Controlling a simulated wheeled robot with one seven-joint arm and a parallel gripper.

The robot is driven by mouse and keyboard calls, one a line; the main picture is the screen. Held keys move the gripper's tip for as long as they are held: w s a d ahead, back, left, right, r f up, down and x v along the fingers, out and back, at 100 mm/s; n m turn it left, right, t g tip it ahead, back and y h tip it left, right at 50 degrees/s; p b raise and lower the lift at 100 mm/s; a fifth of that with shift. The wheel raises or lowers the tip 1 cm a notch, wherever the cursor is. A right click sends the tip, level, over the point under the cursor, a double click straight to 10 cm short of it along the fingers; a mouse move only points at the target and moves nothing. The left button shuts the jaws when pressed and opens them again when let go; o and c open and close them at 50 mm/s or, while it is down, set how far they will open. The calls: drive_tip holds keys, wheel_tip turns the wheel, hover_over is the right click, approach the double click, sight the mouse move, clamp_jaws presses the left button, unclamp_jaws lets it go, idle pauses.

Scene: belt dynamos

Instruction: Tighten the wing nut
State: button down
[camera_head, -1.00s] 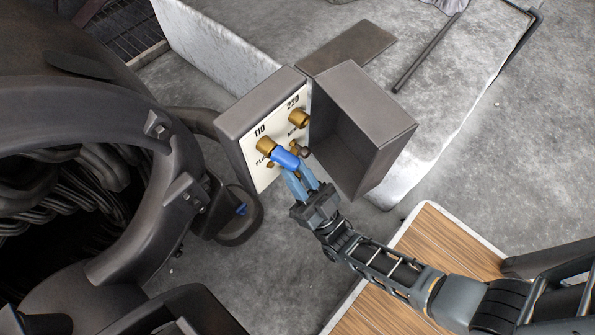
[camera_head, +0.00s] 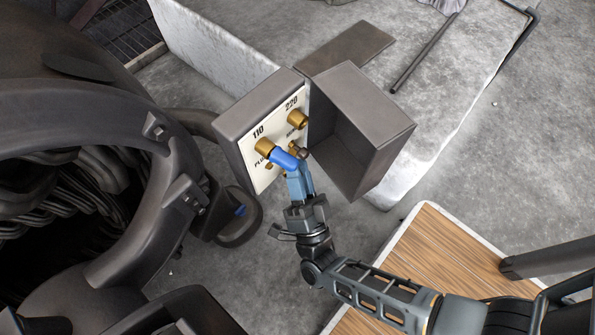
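An open grey terminal box (camera_head: 229,118) has a cream panel marked 110 and 220. A brass terminal (camera_head: 264,146) sits by the 110 mark and another brass terminal (camera_head: 298,118) by the 220 mark. A blue sleeve-like piece (camera_head: 283,159) lies across the lower panel. A small brownish-brass part (camera_head: 300,152), apparently the wing nut, shows just right of the blue piece, partly hidden. My gripper (camera_head: 298,168) reaches up from below, its blue-grey fingertips at these two pieces. The fingers overlap in this view, so I cannot tell whether they grip the nut.
The box's open lid (camera_head: 362,130) stands close to the right of my gripper. A large dark machine (camera_head: 150,215) with exposed windings fills the left. A wood-topped surface (camera_head: 440,250) lies under my arm, and a concrete block (camera_head: 215,50) stands behind the box.

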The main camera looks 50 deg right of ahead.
drive_tip(key=m+g, duration=0.2)
drive_tip(key=m, duration=0.1)
drive_tip(key=m+g+h+p, duration=0.1)
drive_tip(key=m+g, duration=0.2)
drive_tip(key=m, duration=0.1)
drive_tip(key=shift+d+f+p, duration=0.1)
drive_tip(key=shift+d+p, duration=0.1)
drive_tip(key=shift+p, duration=0.1)
drive_tip(key=shift+f+m+g+y+p, duration=0.15)
drive_tip(key=shift+m+g+y+p, duration=0.1)
drive_tip(key=shift+m+g+p, duration=0.4)
drive_tip(key=shift+f+m+g+y+p, duration=0.1)
drive_tip(key=shift+m+g+y+p, duration=0.25)
drive_tip(key=shift+m+g, duration=0.5)
drive_tip(key=shift+f, duration=0.1)
drive_tip(key=c, duration=1.1)
unclamp_jaws()
drive_tip(key=p+v, duration=0.1)
drive_tip(key=v, duration=0.6)
drive_tip(key=shift+s+a, duration=0.25)
drive_tip(key=shift+s, duration=0.1)
